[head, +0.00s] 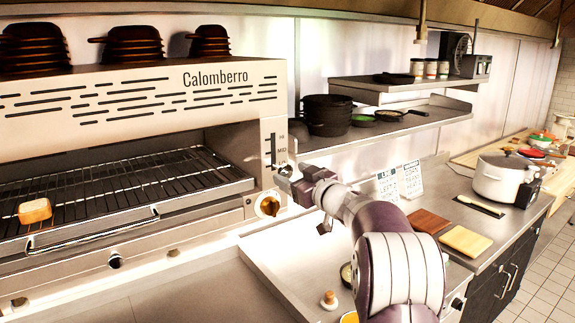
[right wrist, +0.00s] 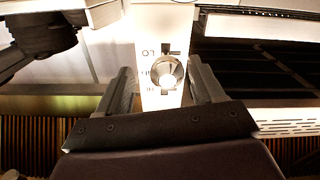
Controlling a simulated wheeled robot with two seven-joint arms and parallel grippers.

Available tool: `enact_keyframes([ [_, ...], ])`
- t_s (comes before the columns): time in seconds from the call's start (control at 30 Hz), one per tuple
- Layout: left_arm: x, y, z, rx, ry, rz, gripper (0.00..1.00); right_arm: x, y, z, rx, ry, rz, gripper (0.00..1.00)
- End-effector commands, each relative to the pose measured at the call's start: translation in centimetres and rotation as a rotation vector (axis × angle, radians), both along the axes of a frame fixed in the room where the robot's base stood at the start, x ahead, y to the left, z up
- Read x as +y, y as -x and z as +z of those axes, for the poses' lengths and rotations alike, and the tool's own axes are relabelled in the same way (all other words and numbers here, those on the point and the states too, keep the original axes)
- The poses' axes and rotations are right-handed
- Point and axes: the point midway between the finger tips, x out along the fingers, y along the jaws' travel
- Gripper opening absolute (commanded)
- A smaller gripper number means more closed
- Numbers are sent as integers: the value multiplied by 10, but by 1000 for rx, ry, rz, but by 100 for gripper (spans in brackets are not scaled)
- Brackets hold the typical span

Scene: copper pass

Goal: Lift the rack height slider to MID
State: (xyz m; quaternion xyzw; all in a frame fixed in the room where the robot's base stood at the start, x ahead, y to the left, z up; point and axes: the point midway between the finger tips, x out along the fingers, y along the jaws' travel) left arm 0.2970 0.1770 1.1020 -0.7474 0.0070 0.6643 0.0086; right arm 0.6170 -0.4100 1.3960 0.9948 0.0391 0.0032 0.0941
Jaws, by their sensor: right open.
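The broiler (head: 224,80), marked Calomberro, has a vertical height slot with HI and MID labels (head: 282,150) on its right front post. The round metal slider knob (right wrist: 169,73) shows in the right wrist view, where the picture is upside down. There it overlaps the middle label, with LO above it and HI below; its exact setting cannot be told because it stands out from the panel. My right gripper (head: 290,182) is at the lower part of the slot. Its open fingers (right wrist: 162,68) stand on either side of the knob, with gaps showing. My left gripper is out of view.
A dial (head: 268,205) sits just below the slot. A wire rack (head: 130,189) with a bread piece (head: 34,211) fills the broiler opening. Shelves with pans (head: 328,114) lie to the right. The steel counter (head: 285,262) below has small items.

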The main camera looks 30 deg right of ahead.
Motion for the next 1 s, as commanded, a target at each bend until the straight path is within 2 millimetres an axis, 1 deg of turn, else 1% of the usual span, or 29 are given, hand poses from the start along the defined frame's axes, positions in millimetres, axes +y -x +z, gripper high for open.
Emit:
enact_keyframes([
  [0.03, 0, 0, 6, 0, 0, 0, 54, 1, -9, 3, 0, 0, 1, 67],
  [0.1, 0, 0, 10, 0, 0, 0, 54, 2, -19, 3, -1, 2, 2, 67],
  [0.2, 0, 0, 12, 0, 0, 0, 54, 3, -29, 2, 0, 2, 0, 67],
  [0.3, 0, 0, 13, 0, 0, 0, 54, 3, -33, 1, -1, 2, -1, 67],
  [0.53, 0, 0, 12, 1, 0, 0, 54, 3, -34, 0, -1, 2, -1, 67],
  [0.57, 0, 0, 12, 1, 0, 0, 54, 3, -34, 0, -1, 2, -1, 64],
  [0.6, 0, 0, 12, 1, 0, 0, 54, 3, -34, 0, -1, 2, -1, 51],
  [0.67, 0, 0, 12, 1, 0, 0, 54, 3, -34, 0, -1, 2, -1, 32],
  [0.7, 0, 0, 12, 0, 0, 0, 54, 3, -34, 0, -1, 2, -1, 19],
  [0.77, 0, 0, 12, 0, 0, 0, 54, 3, -34, 1, -1, 2, -1, 0],
  [0.9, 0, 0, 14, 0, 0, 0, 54, 3, -34, 3, -2, 3, -1, 0],
  [0.97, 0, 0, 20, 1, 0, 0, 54, 3, -34, 9, -2, 3, -1, 0],
  [1.0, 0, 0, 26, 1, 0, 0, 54, 3, -34, 15, -3, 3, 0, 0],
])
